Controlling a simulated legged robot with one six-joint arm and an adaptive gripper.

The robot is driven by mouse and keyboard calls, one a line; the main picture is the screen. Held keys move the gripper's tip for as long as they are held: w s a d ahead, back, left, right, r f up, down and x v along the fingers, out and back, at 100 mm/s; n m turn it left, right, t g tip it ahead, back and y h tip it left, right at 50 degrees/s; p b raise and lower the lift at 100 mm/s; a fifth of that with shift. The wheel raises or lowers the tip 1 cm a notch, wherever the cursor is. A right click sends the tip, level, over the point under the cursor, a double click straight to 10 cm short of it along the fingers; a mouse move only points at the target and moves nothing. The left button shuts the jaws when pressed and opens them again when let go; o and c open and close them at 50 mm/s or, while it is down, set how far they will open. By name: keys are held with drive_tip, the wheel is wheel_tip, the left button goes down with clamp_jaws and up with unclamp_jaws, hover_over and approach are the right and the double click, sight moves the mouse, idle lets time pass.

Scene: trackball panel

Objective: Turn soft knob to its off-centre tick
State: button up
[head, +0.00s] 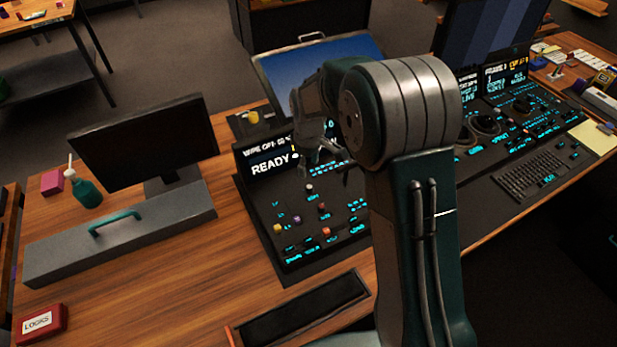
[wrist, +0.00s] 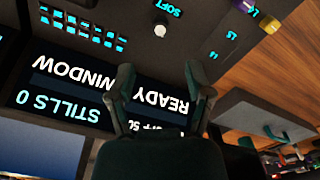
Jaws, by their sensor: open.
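The soft knob is a small pale knob (head: 309,188) on the dark control panel (head: 285,255), with a lit label by it. In the wrist view, which is turned over, the soft knob (wrist: 160,29) stands near the top beside the word SOFT. Its pointer and ticks are too small to read. My gripper (head: 322,168) hangs above the panel's back part, near the READY display. In the wrist view my gripper (wrist: 163,84) has its two fingers spread with nothing between them. The knob lies beyond the fingertips, apart from them.
A yellow knob (head: 278,228), a purple knob (head: 296,219) and a red knob (head: 326,232) stand nearer the panel's front. The lit READY display (head: 262,163) rises behind the panel. A grey box with a teal handle (head: 117,222) is at left.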

drive_tip(key=shift+r, duration=1.6)
drive_tip(key=s+d+r+m+t, duration=0.1)
drive_tip(key=s+d+r+m, duration=0.2)
drive_tip(key=s+r, duration=0.35)
drive_tip(key=s+d+r+m+t, duration=0.2)
drive_tip(key=s+d+r, duration=0.25)
drive_tip(key=r, duration=0.35)
drive_tip(key=s+d+r+m+t, duration=0.1)
drive_tip(key=s+m, duration=0.1)
drive_tip(key=s, duration=0.6)
drive_tip(key=s+d+r+m+t, duration=0.1)
drive_tip(key=s+d+m, duration=0.1)
drive_tip(key=s, duration=0.7)
drive_tip(key=shift+d+r+m+t, duration=0.15)
drive_tip(key=shift+r+m+t, duration=0.2)
drive_tip(key=shift+m, duration=0.45)
